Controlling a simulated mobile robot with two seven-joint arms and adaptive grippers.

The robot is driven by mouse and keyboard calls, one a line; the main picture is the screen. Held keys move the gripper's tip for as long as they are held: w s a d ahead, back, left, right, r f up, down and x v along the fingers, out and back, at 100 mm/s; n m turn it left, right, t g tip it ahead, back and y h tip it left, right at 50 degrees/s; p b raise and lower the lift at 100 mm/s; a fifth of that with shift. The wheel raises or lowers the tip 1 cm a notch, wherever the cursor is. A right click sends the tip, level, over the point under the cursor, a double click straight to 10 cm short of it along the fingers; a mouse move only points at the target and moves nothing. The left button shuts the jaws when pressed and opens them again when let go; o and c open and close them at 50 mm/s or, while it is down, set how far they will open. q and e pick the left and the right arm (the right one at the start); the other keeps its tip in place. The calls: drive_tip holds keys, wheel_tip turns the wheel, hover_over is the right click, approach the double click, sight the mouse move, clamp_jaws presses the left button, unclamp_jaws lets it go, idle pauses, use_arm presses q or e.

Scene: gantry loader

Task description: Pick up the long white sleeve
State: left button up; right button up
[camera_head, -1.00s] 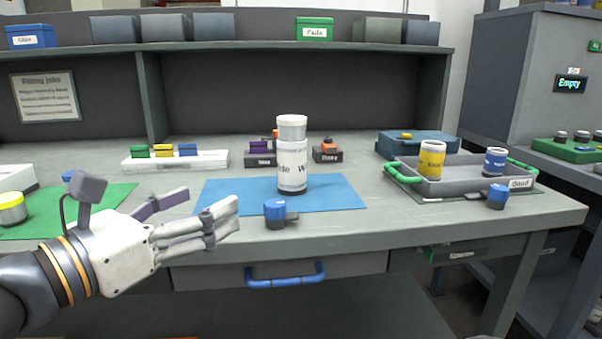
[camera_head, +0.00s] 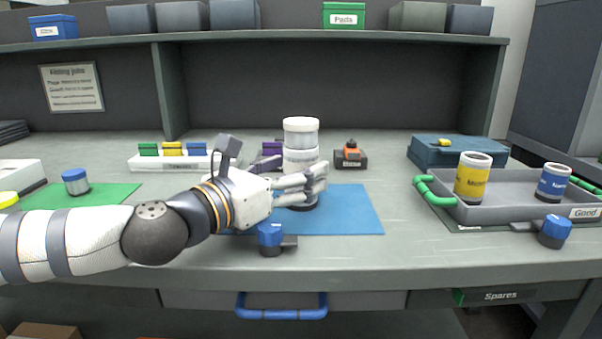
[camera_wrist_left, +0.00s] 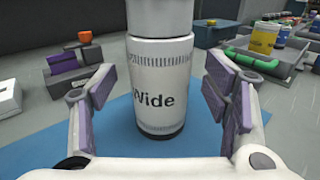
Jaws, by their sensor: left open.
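A tall white cylinder labelled "Wide" (camera_head: 300,160) stands upright on the blue mat (camera_head: 352,210), with a dark band at its foot. A white piece (camera_head: 300,130) sits on top of it; I cannot tell for certain which of the two is the long sleeve. My left gripper (camera_head: 316,180) is open around the labelled cylinder's body and partly hides it. In the left wrist view the labelled cylinder (camera_wrist_left: 160,95) stands between the purple-padded fingers, with a gap on each side. My right gripper is not in view.
A blue-topped clamp (camera_head: 270,234) stands at the mat's front edge, just below my wrist. A grey tray (camera_head: 505,208) with green handles holds a yellow can and a blue can at the right. Small black-based fixtures (camera_head: 350,160) stand behind the mat.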

use_arm(q)
drive_tip(key=shift+x, duration=1.05)
clamp_jaws()
drive_tip(key=shift+r, duration=0.1)
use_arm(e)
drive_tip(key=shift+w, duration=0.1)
use_arm(q)
wheel_tip(320, 180, up, 18)
drive_tip(key=p, duration=0.4)
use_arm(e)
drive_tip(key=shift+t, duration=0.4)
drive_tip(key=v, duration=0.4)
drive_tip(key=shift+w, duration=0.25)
